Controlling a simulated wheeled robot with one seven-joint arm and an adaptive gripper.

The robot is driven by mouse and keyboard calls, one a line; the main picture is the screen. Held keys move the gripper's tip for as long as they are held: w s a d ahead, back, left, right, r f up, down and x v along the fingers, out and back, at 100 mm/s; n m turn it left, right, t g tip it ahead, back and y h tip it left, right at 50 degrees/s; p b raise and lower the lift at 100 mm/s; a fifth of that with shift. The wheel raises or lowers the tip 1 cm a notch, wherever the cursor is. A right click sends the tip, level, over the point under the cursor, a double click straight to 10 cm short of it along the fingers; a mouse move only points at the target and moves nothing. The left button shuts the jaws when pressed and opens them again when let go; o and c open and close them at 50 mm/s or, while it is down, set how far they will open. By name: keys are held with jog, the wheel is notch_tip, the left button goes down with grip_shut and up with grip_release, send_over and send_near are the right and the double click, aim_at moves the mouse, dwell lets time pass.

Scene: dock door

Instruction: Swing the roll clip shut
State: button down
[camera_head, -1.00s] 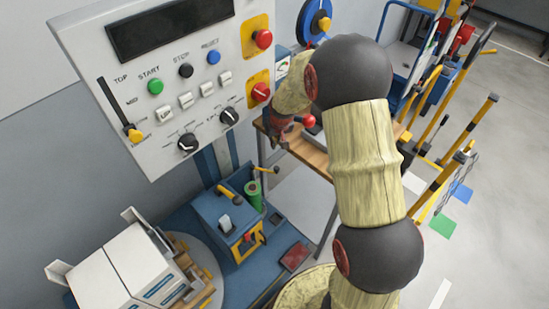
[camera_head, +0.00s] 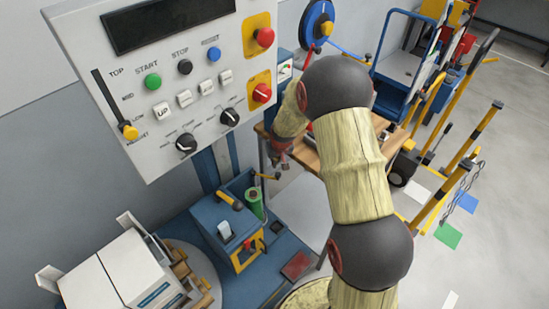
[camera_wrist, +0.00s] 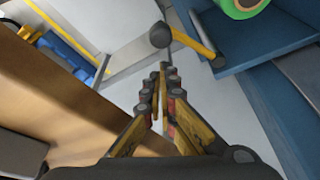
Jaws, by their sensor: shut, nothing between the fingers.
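The roll clip looks to be the short yellow lever (camera_wrist: 194,38) with a dark round knob (camera_wrist: 160,35), on the edge of the blue machine box. In the head view the lever (camera_head: 266,176) stands out to the right above the green roll (camera_head: 253,203). The green roll also shows at the top of the wrist view (camera_wrist: 243,5). My gripper (camera_wrist: 160,80) is shut and empty, its fingertips pointing at the knob and just short of it in the picture. I cannot tell whether they touch. In the head view my gripper is small and partly hidden beside the table.
A wooden table (camera_head: 307,154) stands close to my gripper; its brown edge (camera_wrist: 60,90) fills the left of the wrist view. The white control panel (camera_head: 165,80) hangs above left. The blue box (camera_head: 215,212) has another yellow handle (camera_head: 229,200). Grey floor lies between table and box.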

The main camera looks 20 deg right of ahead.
jog(key=shift+s+a+f, duration=0.1)
jog(key=shift+s+f, duration=0.05)
jog(key=shift+s, duration=0.5)
